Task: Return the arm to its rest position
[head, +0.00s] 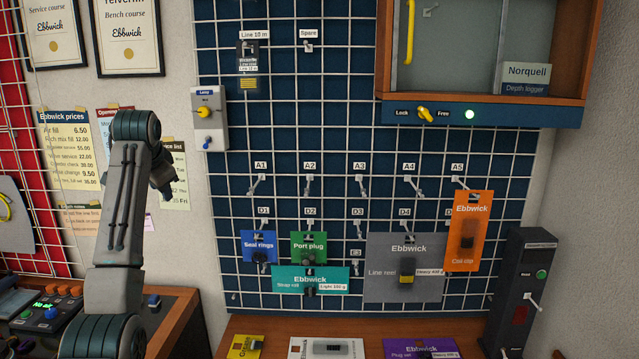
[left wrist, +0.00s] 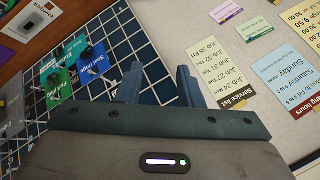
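My left arm (head: 124,210) rises from the bottom left of the head view, bent at the top. Its dark gripper (head: 165,183) points down, in front of the wall by the paper lists and left of the grid panel. In the left wrist view the two fingers of the left gripper (left wrist: 159,75) stand apart with nothing between them. The grid panel and a service list (left wrist: 220,75) show beyond them. My right gripper is not in view.
The blue grid panel (head: 285,200) has hooks with hanging cards, including an orange card (head: 467,260) and a grey card (head: 385,283). A lamp switch box (head: 207,120) is right of my gripper. A cabinet (head: 560,80) hangs upper right. More cards lie on the bench below.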

